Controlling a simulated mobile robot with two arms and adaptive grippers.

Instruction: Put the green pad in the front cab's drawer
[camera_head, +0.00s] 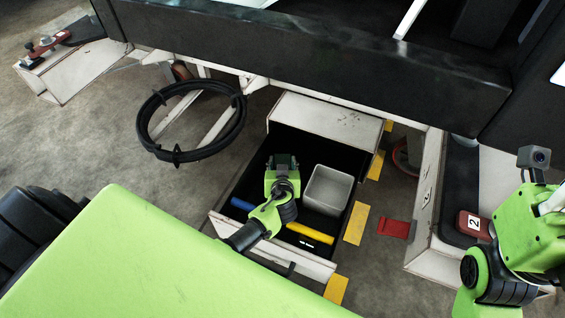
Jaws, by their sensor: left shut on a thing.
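The drawer (300,259) is pulled open beneath the dark cab body, with white walls and a black inside. My left gripper (283,160) is over the left middle of the drawer's inside, left of a grey bin. It is shut on a small dark green thing that looks like the green pad, mostly hidden by the gripper. I cannot tell whether it touches the drawer floor. My right arm comes in at the right edge, and its fingers do not show.
In the drawer are the grey bin (328,190), a blue bar (242,204) and a yellow bar (310,233). A black hose ring (147,128) hangs left of the drawer. A red pad (394,229) and yellow floor marks (356,225) lie right of it. A red numbered box (473,224) is at right.

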